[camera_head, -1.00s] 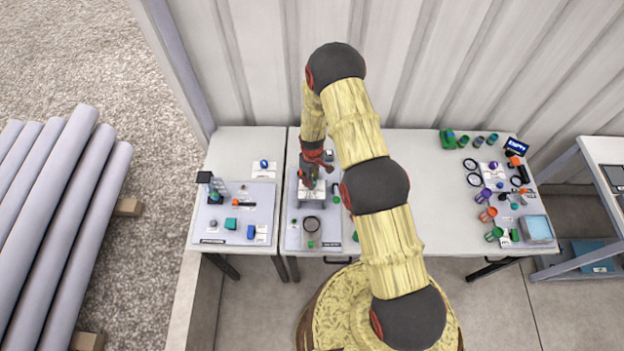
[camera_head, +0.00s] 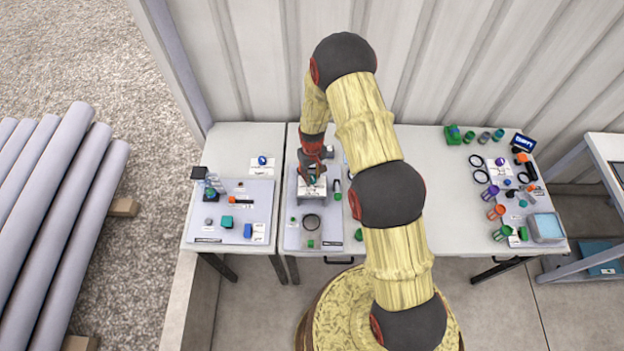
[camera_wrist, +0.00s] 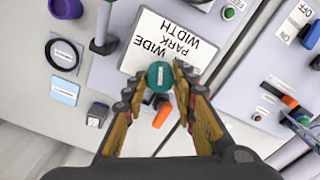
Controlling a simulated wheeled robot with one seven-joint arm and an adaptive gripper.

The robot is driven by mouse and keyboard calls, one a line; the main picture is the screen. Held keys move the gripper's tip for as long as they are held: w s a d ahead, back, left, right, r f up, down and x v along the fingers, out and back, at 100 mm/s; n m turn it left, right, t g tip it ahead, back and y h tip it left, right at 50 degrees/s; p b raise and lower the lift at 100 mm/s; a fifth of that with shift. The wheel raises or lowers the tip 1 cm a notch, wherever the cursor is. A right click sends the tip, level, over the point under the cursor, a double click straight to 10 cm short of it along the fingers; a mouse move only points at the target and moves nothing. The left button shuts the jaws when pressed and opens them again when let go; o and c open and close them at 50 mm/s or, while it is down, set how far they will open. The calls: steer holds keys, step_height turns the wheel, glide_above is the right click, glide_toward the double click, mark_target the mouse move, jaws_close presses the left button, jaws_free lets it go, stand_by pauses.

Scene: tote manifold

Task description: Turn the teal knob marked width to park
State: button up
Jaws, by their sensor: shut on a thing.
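The teal knob (camera_wrist: 160,76) stands in front of a white plate (camera_wrist: 150,35) in the wrist view. The plate's printing reads WIDTH, PARK and WIDE, upside down in this view. A pale mark runs across the knob's top, roughly up and down in the picture. My gripper (camera_wrist: 158,82) has one fingertip on each side of the knob and is shut on it. In the head view my gripper (camera_head: 313,174) is over the grey housing on the middle panel, and the knob there is mostly hidden.
An orange piece (camera_wrist: 162,113) lies close below the knob between my fingers. A black ring (camera_wrist: 63,55), a purple cup (camera_wrist: 66,8) and a grey post (camera_wrist: 104,40) are to the left. A panel with an OFF label (camera_wrist: 288,28) is to the right.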

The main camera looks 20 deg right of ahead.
mark_target(312, 177)
steer(key=shift+m+b, duration=1.75)
steer(key=shift+m, duration=0.55)
steer(key=o, duration=1.2)
steer(key=shift+c, duration=0.2)
step_height(312, 177, up, 12)
